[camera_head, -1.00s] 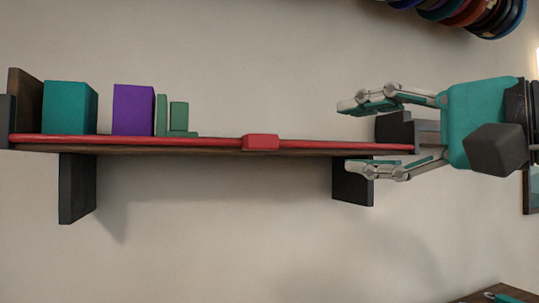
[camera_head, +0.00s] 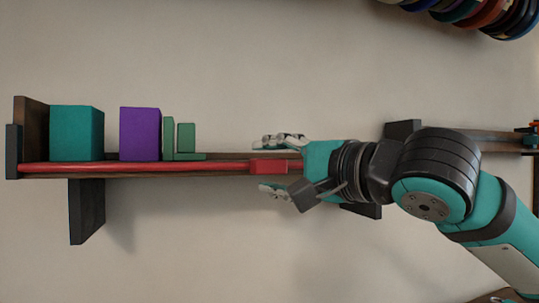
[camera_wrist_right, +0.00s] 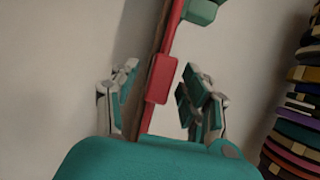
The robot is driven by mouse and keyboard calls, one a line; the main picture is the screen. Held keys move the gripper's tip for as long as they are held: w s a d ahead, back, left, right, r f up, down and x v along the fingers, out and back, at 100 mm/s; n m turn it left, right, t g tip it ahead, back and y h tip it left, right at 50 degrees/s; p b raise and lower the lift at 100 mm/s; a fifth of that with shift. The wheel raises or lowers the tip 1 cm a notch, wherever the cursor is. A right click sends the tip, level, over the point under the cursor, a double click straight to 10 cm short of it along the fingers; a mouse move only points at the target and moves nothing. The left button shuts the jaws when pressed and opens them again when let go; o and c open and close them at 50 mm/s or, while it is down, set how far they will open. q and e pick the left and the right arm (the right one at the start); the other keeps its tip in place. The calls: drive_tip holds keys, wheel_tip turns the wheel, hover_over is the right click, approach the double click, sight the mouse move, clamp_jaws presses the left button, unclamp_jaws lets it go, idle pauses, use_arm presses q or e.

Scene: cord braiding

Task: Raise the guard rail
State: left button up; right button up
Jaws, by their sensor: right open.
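The red guard rail (camera_head: 180,168) runs along the front edge of the wooden shelf (camera_head: 230,174), low against it. Its thicker red grip block (camera_head: 268,166) is near the shelf's right part. My right gripper (camera_head: 268,164) is open, one finger above and one below the rail at the block. In the right wrist view the red block (camera_wrist_right: 163,80) lies between the two open fingers (camera_wrist_right: 160,100), apart from both. My left gripper is in neither view.
A teal box (camera_head: 76,133), a purple box (camera_head: 140,134) and green pieces (camera_head: 186,138) stand on the shelf. A dark bracket (camera_head: 87,211) supports it at left. Several coloured spools (camera_head: 480,14) hang at top right. The wall below the shelf is bare.

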drive_tip(key=shift+w+a, duration=0.4)
clamp_jaws()
